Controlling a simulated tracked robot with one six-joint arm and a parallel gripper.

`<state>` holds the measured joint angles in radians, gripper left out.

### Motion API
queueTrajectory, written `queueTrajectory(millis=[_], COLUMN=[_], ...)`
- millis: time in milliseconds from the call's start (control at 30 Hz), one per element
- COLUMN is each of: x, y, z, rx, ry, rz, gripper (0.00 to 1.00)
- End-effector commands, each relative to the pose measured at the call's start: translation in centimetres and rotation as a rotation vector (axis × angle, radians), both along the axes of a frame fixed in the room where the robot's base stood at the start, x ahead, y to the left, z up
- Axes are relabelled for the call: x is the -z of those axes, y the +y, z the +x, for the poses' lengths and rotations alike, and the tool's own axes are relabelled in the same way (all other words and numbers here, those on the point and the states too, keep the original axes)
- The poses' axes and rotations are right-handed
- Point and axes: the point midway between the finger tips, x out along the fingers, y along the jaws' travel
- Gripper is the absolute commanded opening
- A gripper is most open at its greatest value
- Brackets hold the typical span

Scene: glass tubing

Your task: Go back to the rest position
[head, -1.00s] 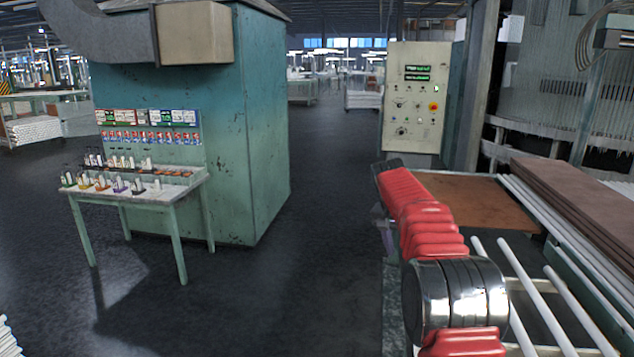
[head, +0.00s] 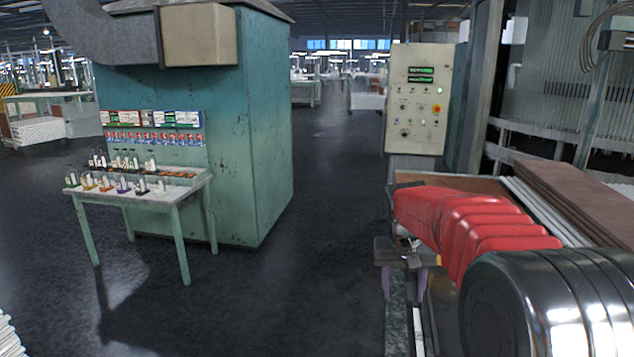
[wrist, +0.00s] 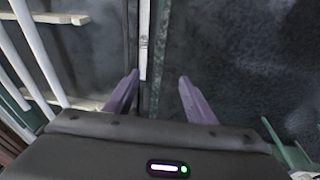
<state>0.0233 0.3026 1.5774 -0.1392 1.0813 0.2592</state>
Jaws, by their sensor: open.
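My gripper (head: 403,283) hangs at the end of my red-sleeved arm in the head view, right of the middle, with its purple fingers pointing down. The wrist view shows the two fingers (wrist: 158,80) apart with nothing between them. They are above the edge of the conveyor frame, where a pale metal strip (wrist: 144,40) runs lengthwise beside the dark floor. My arm hides much of the conveyor in the head view.
White tubes (wrist: 38,55) lie left of the fingers in the wrist view. A control panel (head: 418,100) stands behind my arm, near brown boards (head: 575,190). A small table (head: 165,190) with bottles stands left by a teal cabinet (head: 270,130). The floor between is clear.

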Motion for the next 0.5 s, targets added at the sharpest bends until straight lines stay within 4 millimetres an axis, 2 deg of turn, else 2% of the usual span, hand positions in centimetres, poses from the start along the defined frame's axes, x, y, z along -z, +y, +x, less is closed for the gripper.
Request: queueTrajectory(millis=[500], x=[-1.1], y=[1.7], z=[-9.6], rx=[-0.129], ry=[-0.023], rz=[0.025], gripper=[0.51])
